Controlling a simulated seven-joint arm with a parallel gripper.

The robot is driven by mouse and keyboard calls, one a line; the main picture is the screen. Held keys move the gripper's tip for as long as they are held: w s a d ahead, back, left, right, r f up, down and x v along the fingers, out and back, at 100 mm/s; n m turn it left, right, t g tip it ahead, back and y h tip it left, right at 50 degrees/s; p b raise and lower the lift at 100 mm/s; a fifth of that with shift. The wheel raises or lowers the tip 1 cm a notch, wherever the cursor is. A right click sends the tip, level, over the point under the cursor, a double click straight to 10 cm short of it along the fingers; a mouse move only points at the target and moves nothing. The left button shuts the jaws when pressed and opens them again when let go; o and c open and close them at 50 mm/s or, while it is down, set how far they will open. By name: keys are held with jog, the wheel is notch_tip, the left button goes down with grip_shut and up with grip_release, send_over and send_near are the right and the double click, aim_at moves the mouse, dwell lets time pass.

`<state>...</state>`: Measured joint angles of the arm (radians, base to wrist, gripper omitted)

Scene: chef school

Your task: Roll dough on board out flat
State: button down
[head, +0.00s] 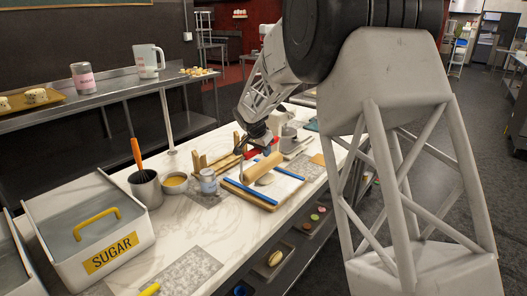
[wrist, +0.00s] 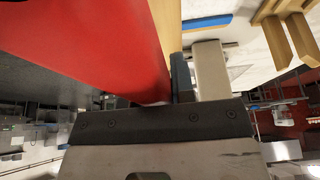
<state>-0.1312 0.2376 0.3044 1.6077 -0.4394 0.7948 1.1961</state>
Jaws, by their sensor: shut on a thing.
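A tan rolling pin (head: 265,167) lies across a pale lump of dough (head: 266,180) on the wooden board (head: 268,206); how much dough is under it is hidden. My gripper (head: 257,142) is just behind the pin, low over the counter. A red piece (head: 262,151) shows between gripper and pin. In the wrist view this red surface (wrist: 90,40) fills the upper left, close to the fingers (wrist: 190,82), with a strip of tan wood beside it. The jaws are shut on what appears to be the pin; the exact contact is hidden.
Blue strips (head: 252,194) lie along the board's edges. The sugar bin (head: 88,232) stands at the left front.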

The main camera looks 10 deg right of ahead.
jog(key=shift+w+a+f, duration=0.15)
jog(key=shift+w+a, duration=0.4)
jog(key=shift+s+d, duration=0.1)
jog(key=shift+d, duration=0.05)
jog(key=shift+s+d+f, duration=0.25)
jog(key=shift+s+d, duration=0.25)
jog(key=shift+s, duration=0.1)
dwell(0.4)
